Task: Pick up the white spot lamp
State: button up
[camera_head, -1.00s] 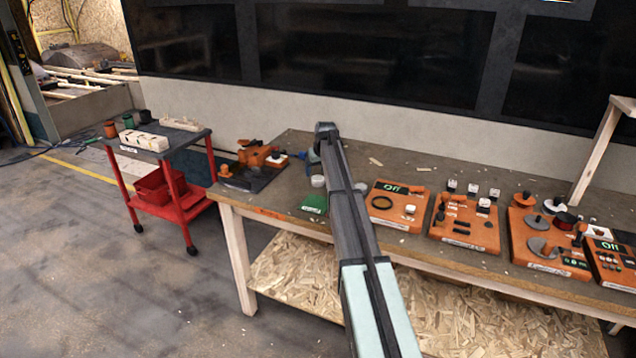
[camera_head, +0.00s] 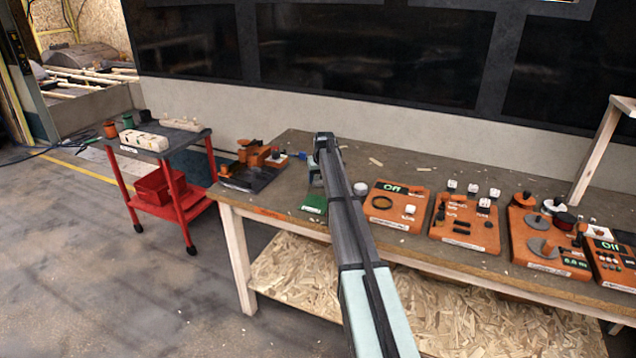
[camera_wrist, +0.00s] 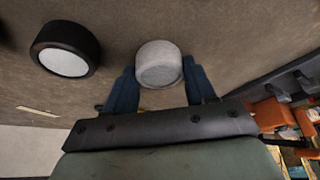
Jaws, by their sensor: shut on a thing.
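The white spot lamp (camera_wrist: 158,64) is a short, pale round cylinder in the wrist view, between the two blue fingers of my gripper (camera_wrist: 160,82). The fingers touch its sides, so my gripper is shut on it. Whether it is clear of the bench top cannot be told. In the head view my gripper (camera_head: 316,178) is low over the bench behind the green pad, and the lamp is hidden there. A black round lamp with a white face (camera_wrist: 65,50) stands apart, to the left in the wrist view.
The workbench (camera_head: 290,150) carries a green pad (camera_head: 314,204) just in front of my gripper. Orange panels (camera_head: 398,206) with knobs and switches stand to the right. An orange device on a dark base (camera_head: 252,168) is at the left end. A red cart (camera_head: 172,190) stands beyond.

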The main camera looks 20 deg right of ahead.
jog(key=c, duration=0.4)
jog(key=shift+c, duration=0.2)
notch_tip(320, 180, up, 9)
jog(key=s+d+r+m, duration=0.15)
jog(key=s+d, duration=0.35)
jog(key=d, duration=0.6)
jog(key=s+d+m+h, duration=0.1)
jog(key=s+d, duration=0.3)
jog(key=s, duration=0.3)
jog(key=s+d, duration=0.3)
jog(key=s, duration=0.4)
jog(key=shift+s+a+f+n+y, duration=0.15)
jog(key=shift+s+a+n, duration=0.4)
jog(key=shift+s, duration=0.5)
jog(key=shift+s+a+f+n+y, duration=0.2)
jog(key=shift+s+a+n, duration=0.15)
jog(key=shift+s+a, duration=0.5)
jog(key=shift+s+a+f+n+y, duration=0.15)
jog(key=shift+s+a+n, duration=0.35)
jog(key=shift+s, duration=0.7)
